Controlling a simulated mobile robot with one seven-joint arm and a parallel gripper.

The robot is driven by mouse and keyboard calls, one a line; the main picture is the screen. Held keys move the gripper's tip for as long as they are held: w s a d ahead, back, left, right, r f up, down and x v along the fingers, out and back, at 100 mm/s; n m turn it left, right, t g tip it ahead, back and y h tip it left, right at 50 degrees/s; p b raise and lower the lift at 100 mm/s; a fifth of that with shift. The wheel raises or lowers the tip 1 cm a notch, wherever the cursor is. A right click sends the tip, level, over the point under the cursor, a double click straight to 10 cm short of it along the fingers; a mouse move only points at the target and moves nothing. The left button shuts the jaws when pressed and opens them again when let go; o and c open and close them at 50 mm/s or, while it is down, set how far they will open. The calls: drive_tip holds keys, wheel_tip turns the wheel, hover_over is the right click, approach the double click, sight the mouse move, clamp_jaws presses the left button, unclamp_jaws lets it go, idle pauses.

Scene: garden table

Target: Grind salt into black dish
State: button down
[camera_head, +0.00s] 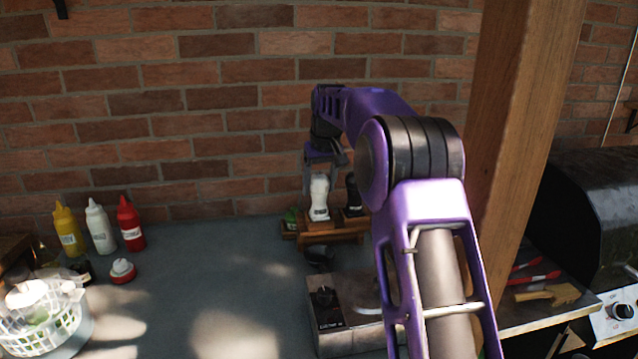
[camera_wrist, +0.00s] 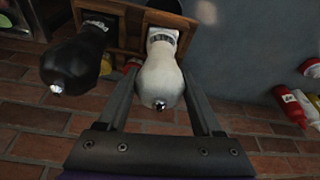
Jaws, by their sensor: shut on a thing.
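A white mill (camera_head: 319,198) stands upright in a wooden rack (camera_head: 333,226) near the brick wall. It also shows in the wrist view (camera_wrist: 160,82), between the two fingers of my gripper (camera_wrist: 158,98). My gripper (camera_head: 320,172) points down from above and is shut on the white mill. The mill's base still looks seated in the rack. A black mill (camera_head: 353,194) stands just to its right, partly behind my arm; in the wrist view it is on the left (camera_wrist: 78,66). A small black dish (camera_head: 319,256) sits on the table in front of the rack.
Yellow, white and red sauce bottles (camera_head: 101,228) stand at the left, with a white basket (camera_head: 45,325) in front. A grey electric appliance (camera_head: 330,315) is at the front centre. A wooden post (camera_head: 520,150) rises at right. The table's middle is clear.

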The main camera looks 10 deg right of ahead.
drive_tip(key=m+h, duration=0.1)
drive_tip(key=m, duration=0.2)
drive_tip(key=shift+a+m, duration=0.1)
drive_tip(key=shift+m, duration=0.2)
drive_tip(key=m+h, duration=0.1)
drive_tip(key=m, duration=0.2)
drive_tip(key=shift+m, duration=0.4)
drive_tip(key=n, duration=0.3)
drive_tip(key=shift+y, duration=0.4)
drive_tip(key=n+y, duration=0.1)
drive_tip(key=n, duration=0.3)
